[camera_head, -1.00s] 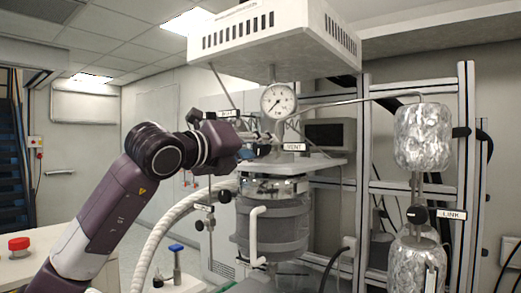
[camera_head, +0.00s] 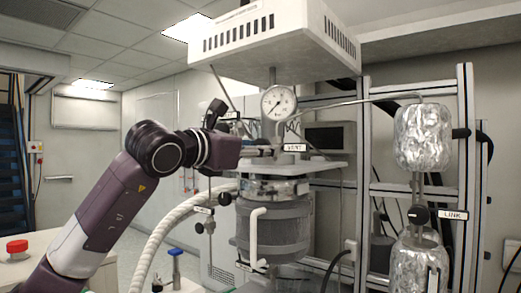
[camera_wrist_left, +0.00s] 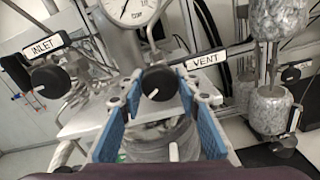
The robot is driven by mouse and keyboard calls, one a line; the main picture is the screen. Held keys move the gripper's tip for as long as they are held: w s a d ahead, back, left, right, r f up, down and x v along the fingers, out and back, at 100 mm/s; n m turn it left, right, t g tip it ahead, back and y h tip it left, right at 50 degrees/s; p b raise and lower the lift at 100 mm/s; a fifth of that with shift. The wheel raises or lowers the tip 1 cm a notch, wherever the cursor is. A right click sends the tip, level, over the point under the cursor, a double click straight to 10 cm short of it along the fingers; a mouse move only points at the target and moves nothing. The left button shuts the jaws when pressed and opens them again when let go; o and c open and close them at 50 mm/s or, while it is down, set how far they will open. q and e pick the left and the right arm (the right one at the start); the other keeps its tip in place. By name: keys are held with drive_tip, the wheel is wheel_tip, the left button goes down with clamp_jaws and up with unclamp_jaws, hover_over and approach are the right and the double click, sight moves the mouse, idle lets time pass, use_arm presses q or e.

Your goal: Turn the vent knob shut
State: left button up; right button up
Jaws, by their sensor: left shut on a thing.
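The black vent knob (camera_wrist_left: 160,83) has a white mark pointing down and to the left in the left wrist view. The VENT label (camera_wrist_left: 206,59) is to its right, and it also shows in the head view (camera_head: 294,148). My left gripper (camera_wrist_left: 159,90) has its blue finger pads on both sides of the knob and is shut on it. In the head view my left gripper (camera_head: 258,151) reaches the valves below the gauge, and its wrist hides the knob there. My right gripper is in neither view.
The pressure gauge (camera_head: 278,102) sits just above the knob. The INLET valve knob (camera_wrist_left: 50,80) is to its left in the wrist view. The reactor vessel (camera_head: 272,225) is below.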

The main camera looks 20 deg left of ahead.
use_arm(q)
drive_tip(key=m, duration=0.6)
drive_tip(key=shift+o, duration=0.2)
idle(0.4)
drive_tip(key=shift+c, duration=0.2)
drive_tip(key=o, duration=1.2)
drive_tip(key=shift+s, duration=0.1)
drive_tip(key=v, duration=1.2)
